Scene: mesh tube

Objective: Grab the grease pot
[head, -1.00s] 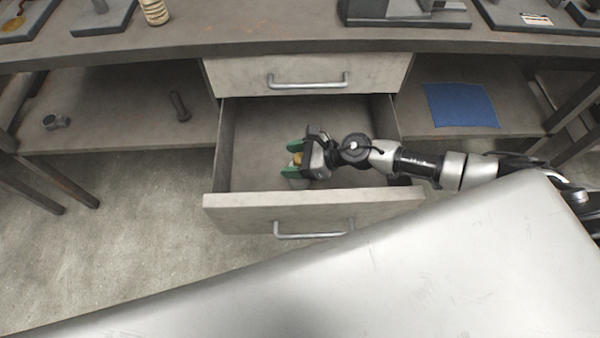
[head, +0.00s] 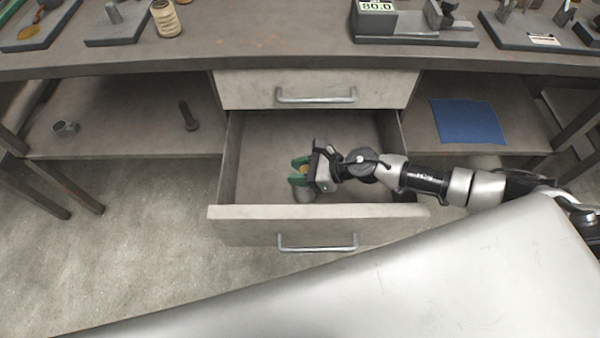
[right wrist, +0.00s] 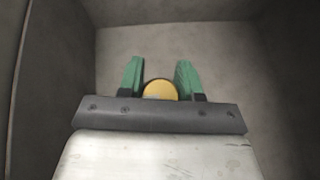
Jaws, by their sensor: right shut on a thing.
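The grease pot (right wrist: 160,90) shows a round yellow top between the two green fingers of my right gripper (right wrist: 160,78) in the right wrist view. The gripper is shut on it, one finger on each side. The lower part of the pot is hidden behind the gripper's dark bar. In the head view my right gripper (head: 299,170) is inside the open drawer (head: 250,140), near its front panel. A little of the yellow pot (head: 303,170) shows between the fingers there. My left gripper is not in view.
The drawer's walls surround the gripper, with bare floor in it to the left and behind. A closed drawer (head: 315,88) sits above. A bolt (head: 188,116) and a ring-like part (head: 66,128) lie on the left shelf, a blue cloth (head: 467,121) on the right shelf.

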